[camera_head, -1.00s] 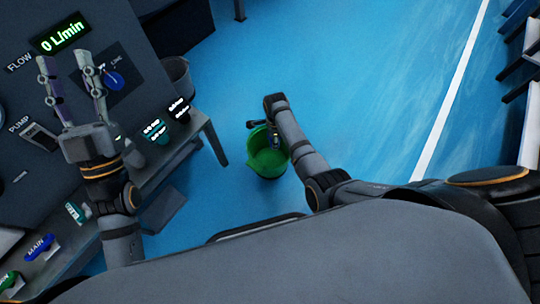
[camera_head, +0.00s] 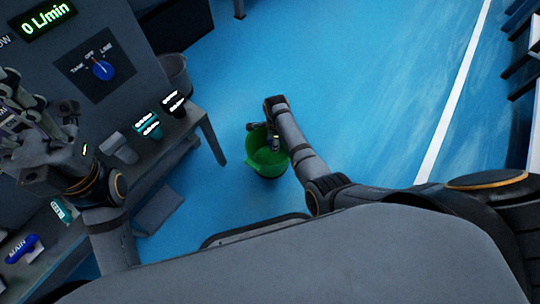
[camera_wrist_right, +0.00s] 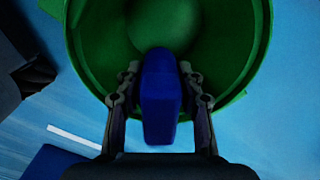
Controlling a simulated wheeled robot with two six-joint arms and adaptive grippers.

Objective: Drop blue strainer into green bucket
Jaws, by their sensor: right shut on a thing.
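The green bucket (camera_head: 262,160) stands on the blue floor, below my right gripper (camera_head: 273,140) in the head view. In the right wrist view, the bucket's green wall (camera_wrist_right: 85,35) fills the upper part. My right gripper (camera_wrist_right: 160,85) is shut on a blue thing (camera_wrist_right: 160,100), which I take for the strainer. The blue thing's far end overlaps the bucket's opening in that view. In the head view the strainer is too hidden to make out. My left gripper (camera_head: 40,105) is at the far left beside the panel. Its fingers are spread and appear empty.
A dark panel with a blue knob (camera_head: 103,70) and a lit flow display (camera_head: 48,18) stands at upper left. A table (camera_head: 205,125) with several labelled handles lies between it and the bucket. A grey bin (camera_head: 177,75) stands behind.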

